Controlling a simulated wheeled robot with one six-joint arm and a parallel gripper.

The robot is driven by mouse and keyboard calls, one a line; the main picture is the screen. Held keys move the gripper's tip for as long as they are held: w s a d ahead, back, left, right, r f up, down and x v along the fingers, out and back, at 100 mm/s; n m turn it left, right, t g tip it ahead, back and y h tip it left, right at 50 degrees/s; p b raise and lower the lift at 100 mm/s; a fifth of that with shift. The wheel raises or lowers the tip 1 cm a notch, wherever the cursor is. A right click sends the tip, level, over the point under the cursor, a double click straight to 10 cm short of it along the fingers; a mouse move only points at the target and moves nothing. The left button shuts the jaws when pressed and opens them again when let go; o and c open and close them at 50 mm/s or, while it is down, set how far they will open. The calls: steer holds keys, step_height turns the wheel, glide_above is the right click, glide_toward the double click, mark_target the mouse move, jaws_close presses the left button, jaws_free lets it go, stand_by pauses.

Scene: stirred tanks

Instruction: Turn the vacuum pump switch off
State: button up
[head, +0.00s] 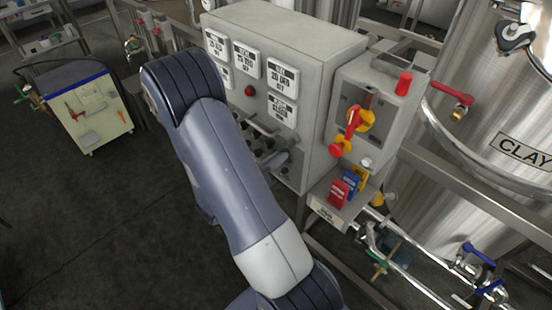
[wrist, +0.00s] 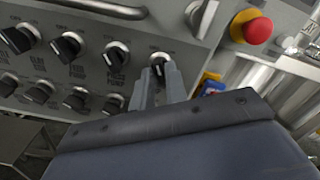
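A grey control panel (wrist: 130,20) carries two rows of black rotary switches on light round plates. The rightmost switch of the upper row (wrist: 158,59) lies right at the tips of my gripper (wrist: 160,72), with one grey finger on either side of it. A gap shows between the fingers; whether the tips touch the switch is unclear. The small labels are too blurred to tell which switch is the vacuum pump's. In the head view, my arm covers much of the panel's switch area, and my gripper (head: 273,160) is small and partly hidden there.
A red emergency button (wrist: 258,30) on a yellow base sits right of the switches. A metal handle bar (wrist: 105,8) crosses above them. A steel CLAY tank (head: 485,120) stands at right; open floor lies left.

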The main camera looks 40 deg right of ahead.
steer(key=o, duration=0.3)
steer(key=shift+a, duration=0.1)
steer(key=a, duration=0.3)
steer(key=a+b, duration=0.1)
steer(key=a, duration=0.3)
steer(key=a+b, duration=0.1)
steer(key=a, duration=0.2)
steer(key=shift+s+a, duration=0.3)
steer(key=shift+s, duration=0.1)
steer(key=shift+d, duration=0.15)
steer(key=shift+w+d+p, duration=0.2)
steer(key=shift+d+p, duration=0.3)
steer(key=shift+d, duration=2.15)
steer(key=shift+w+d+p, duration=0.2)
steer(key=shift+d+p, duration=0.3)
steer(key=shift+d, duration=2.15)
steer(key=shift+a, duration=0.15)
